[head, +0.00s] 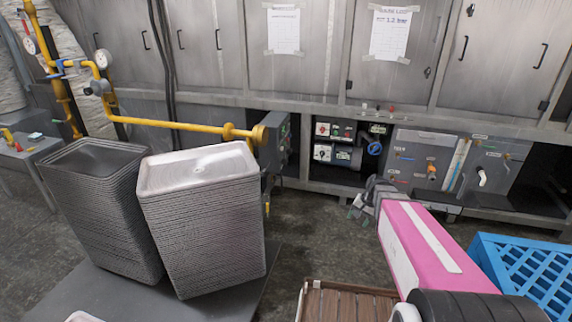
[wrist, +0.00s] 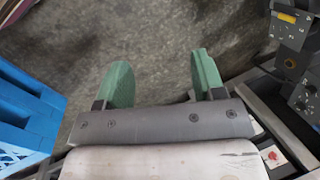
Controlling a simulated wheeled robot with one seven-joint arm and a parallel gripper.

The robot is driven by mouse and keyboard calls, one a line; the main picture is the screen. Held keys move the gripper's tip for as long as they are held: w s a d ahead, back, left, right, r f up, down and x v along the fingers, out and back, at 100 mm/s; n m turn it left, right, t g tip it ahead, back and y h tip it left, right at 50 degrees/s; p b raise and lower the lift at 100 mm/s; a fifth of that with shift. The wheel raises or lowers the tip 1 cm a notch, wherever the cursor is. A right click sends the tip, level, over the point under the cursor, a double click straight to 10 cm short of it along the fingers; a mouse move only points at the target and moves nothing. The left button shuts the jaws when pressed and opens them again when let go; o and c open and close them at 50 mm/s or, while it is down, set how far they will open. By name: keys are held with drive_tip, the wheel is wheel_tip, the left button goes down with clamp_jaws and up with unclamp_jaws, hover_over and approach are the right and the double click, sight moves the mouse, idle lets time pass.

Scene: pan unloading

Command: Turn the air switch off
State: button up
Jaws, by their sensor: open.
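I cannot tell for sure which control is the air switch, as the labels are too small to read. In the head view, a grey panel with an orange knob (head: 431,171) and a panel with a white handle (head: 482,178) sit low under the cabinets. To their left is a recessed box of switches (head: 335,143) with a blue round knob (head: 374,148). My gripper (head: 357,209) is in front of this row, apart from the panels. In the wrist view my gripper (wrist: 164,72) has its green fingers apart, with only floor between them. A dark knob panel (wrist: 298,62) shows at right.
A blue crate (head: 530,275) is at lower right, beside my arm. A brown slatted crate (head: 345,302) is at the bottom. Bare floor lies before the panels.

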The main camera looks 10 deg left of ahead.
drive_tip(key=w+a+f+m+y, duration=0.25)
drive_tip(key=w+a, duration=0.25)
drive_tip(key=w, duration=0.4)
drive_tip(key=w+a+f+m+y, duration=0.25)
drive_tip(key=w+a, duration=0.35)
drive_tip(key=w, duration=0.3)
drive_tip(key=w+a+f+m+y, duration=0.1)
drive_tip(key=w+a+m+y, duration=0.3)
drive_tip(key=w, duration=0.5)
drive_tip(key=m+t+y, duration=0.2)
drive_tip(key=m+y, duration=0.4)
drive_tip(key=m, duration=0.3)
approach(286, 162)
drive_tip(key=a, duration=0.3)
drive_tip(key=w+a, duration=0.1)
drive_tip(key=a, duration=0.3)
drive_tip(key=w+a, duration=0.1)
drive_tip(key=a, duration=0.2)
drive_tip(key=shift+w+a+f, duration=0.15)
drive_tip(key=shift+w+f, duration=0.1)
drive_tip(key=shift+f, duration=0.15)
drive_tip(key=c, duration=0.9)
